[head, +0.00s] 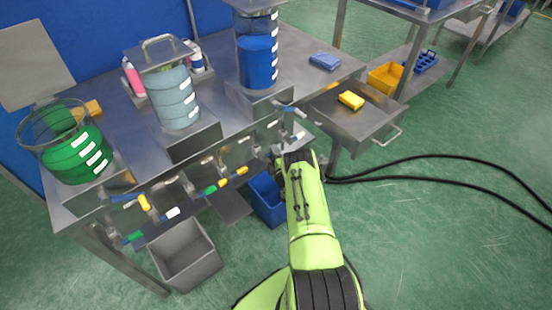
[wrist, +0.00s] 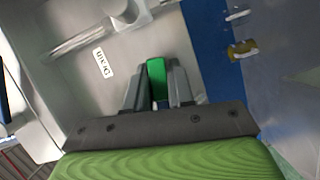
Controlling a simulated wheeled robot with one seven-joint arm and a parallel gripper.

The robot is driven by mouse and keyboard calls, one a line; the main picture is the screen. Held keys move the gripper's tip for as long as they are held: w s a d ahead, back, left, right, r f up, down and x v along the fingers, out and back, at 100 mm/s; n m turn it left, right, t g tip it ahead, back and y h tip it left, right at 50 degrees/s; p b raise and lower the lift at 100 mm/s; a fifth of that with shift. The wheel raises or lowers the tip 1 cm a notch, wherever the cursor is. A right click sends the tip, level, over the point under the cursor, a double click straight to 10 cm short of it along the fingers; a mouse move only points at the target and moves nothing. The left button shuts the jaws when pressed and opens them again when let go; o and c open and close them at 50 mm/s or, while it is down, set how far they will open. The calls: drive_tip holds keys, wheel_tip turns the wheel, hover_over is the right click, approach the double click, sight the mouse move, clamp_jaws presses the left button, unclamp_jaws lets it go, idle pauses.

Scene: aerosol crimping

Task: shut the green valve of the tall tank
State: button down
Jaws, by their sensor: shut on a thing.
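The tall tank (head: 257,58) is a clear cylinder with blue liquid at the back of the steel bench, its top near the upper picture edge. In the wrist view, a green valve handle (wrist: 156,76) stands between the two grey fingers of my gripper (wrist: 158,88), which are shut on it. In the head view, my gripper is at the bench front below the tall tank, and my own arm hides the fingers and this handle. Whether the valve is open or shut cannot be told.
More valves with green (head: 210,189), yellow (head: 145,202) and white (head: 171,213) handles line the bench front to the left. A grey bin (head: 185,255) and a blue bin (head: 268,200) stand below. A steel side shelf (head: 345,128) with a yellow block is at right.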

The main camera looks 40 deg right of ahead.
drive_tip(key=shift+d+r+n+t+h+p, duration=0.1)
drive_tip(key=shift+r+n+t+h+p, duration=0.3)
drive_tip(key=shift+n, duration=0.5)
drive_tip(key=shift+r, duration=0.1)
drive_tip(key=c, duration=1.1)
unclamp_jaws()
drive_tip(key=shift+o, duration=0.2)
